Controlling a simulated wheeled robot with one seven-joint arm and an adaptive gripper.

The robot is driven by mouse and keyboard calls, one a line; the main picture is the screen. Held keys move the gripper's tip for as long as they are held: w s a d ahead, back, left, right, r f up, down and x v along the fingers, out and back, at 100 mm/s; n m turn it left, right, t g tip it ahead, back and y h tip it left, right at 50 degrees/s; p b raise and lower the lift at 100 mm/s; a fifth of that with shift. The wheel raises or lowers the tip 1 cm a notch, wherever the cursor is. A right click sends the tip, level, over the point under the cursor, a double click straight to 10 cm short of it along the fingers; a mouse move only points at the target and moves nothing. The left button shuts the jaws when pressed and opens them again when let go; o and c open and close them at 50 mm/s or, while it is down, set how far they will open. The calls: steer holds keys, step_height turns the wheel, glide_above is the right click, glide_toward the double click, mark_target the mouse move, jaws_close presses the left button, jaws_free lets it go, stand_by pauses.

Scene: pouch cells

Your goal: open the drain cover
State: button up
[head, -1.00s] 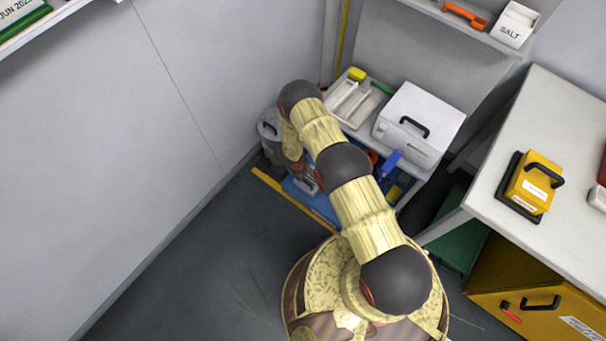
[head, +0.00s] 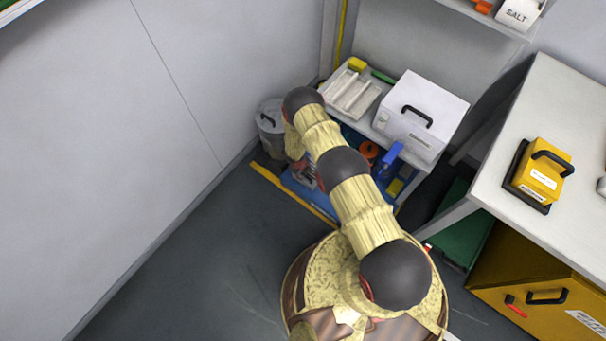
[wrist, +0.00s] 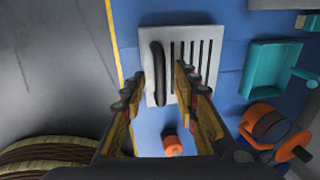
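The drain cover (wrist: 207,82) is a light grey slotted plate with a dark bar handle (wrist: 158,72) along its left part, lying on a blue surface in the wrist view. My gripper (wrist: 160,84) is open, its two fingers reaching over the near part of the cover. The handle shows in the gap between the fingertips, closer to the left one. I see no grip on it, and I cannot tell how far above it the fingertips are. The cover looks flat. In the head view my arm hides most of this spot.
A yellow floor line (wrist: 114,45) runs left of the blue mat (wrist: 228,75). A teal tray (wrist: 272,70), an orange reel (wrist: 262,122) and a small orange-topped item (wrist: 172,145) lie nearby. In the head view, a grey bin (head: 270,122) and shelf unit (head: 372,118) crowd the arm's end.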

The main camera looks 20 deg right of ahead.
steer(key=c, duration=0.3)
steer(key=c, duration=0.4)
jaws_close()
stand_by(0.3)
